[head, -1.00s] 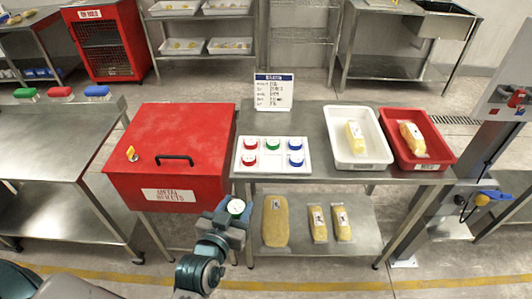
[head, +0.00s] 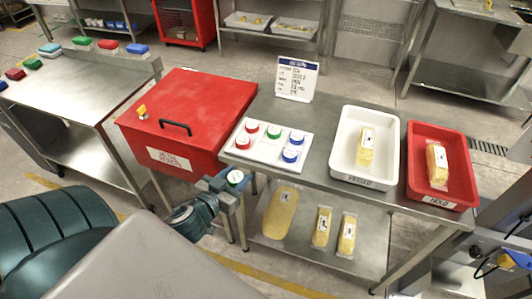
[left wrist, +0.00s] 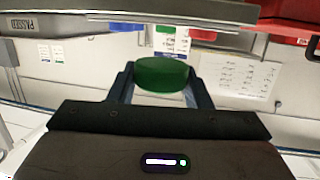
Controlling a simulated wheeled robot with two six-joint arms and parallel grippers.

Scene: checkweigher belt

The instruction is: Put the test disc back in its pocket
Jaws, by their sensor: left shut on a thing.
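My left gripper (head: 233,182) is shut on the test disc (head: 236,177), which is green with a white face. In the left wrist view the green disc (left wrist: 162,75) sits between the two fingers (left wrist: 161,88). The gripper holds it in front of the white pocket tray (head: 224,148), near the tray's lower left corner and apart from it. The tray lies on the steel table and holds red, green and blue discs. Its front-row middle pocket (head: 266,149) looks empty. My right gripper is not in view.
A red lidded box (head: 200,100) stands left of the tray. A sign (head: 297,78) stands behind it. To the right are a white bin (head: 344,130) and a red bin (head: 415,150) with yellow packs. More packs lie on the lower shelf (head: 275,245).

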